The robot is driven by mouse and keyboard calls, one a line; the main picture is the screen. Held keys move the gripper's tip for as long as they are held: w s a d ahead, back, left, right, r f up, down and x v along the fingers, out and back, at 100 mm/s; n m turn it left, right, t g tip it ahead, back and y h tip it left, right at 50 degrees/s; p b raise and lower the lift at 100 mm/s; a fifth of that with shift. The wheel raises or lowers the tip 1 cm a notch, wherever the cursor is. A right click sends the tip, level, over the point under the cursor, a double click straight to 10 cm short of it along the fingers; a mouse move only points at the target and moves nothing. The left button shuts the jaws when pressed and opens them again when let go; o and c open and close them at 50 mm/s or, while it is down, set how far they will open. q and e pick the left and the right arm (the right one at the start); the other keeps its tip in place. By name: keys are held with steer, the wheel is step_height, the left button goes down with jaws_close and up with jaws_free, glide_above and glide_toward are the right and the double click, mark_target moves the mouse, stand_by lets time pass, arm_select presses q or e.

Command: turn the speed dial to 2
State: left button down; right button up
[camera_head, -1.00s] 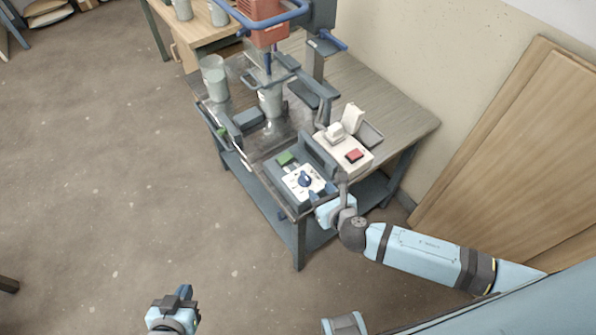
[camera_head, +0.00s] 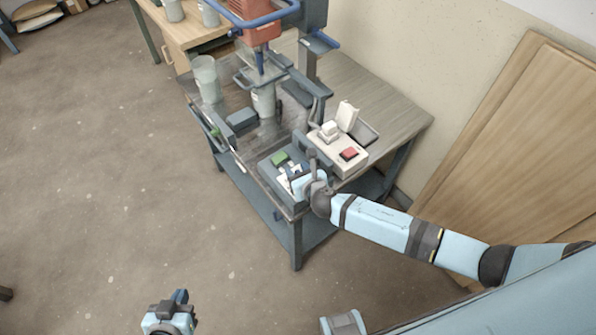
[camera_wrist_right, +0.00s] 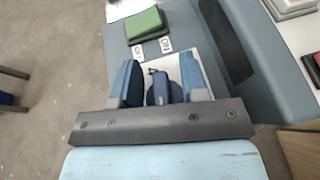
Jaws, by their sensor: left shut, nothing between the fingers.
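The speed dial is a blue knob (camera_wrist_right: 159,88) on a white plate (camera_wrist_right: 178,64), seen in the right wrist view. My right gripper (camera_wrist_right: 160,82) is open, with one blue finger on each side of the knob and small gaps showing. In the head view my right gripper (camera_head: 288,176) is over the control box (camera_head: 292,195) and hides most of the dial. The dial's pointer and most scale marks are hidden. My left gripper (camera_head: 180,298) is shut and empty, low over the floor, far from the box.
A green button (camera_head: 279,159) sits beside the dial. A pale box with a red button (camera_head: 348,154) stands to its right on the table (camera_head: 385,112). The mixer (camera_head: 262,30) and glaze buckets (camera_head: 206,78) stand behind.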

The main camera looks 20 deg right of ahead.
jaws_close()
steer(key=shift+m+h, duration=0.3)
steer(key=m+h+p, duration=0.1)
steer(key=m+h, duration=0.2)
steer(key=h, duration=0.1)
steer(key=shift+s+d, duration=0.1)
steer(key=m+g+h, duration=0.1)
steer(key=m+h, duration=0.1)
steer(key=m+g+h+p, duration=0.1)
steer(key=m+h, duration=0.1)
steer(key=h, duration=0.1)
steer(key=shift+s+d+f+m, duration=0.1)
steer(key=shift+d+m, duration=0.1)
steer(key=shift+m, duration=0.2)
steer(key=m+g+h, duration=0.2)
steer(key=m+h, duration=0.1)
steer(key=shift+s+d+m+g+p, duration=0.15)
steer(key=shift+m+g+p, duration=0.15)
steer(key=shift+g+p, duration=0.1)
steer(key=shift+s+d+f+m+g+h, duration=0.15)
steer(key=shift+m+g+h, duration=0.45)
steer(key=shift+m+g, duration=0.35)
steer(key=shift+s+a+r+m+g+h, duration=0.1)
steer(key=shift+m+g+h, duration=0.5)
steer(key=shift+m+g, duration=0.3)
steer(key=shift+d+f, duration=0.1)
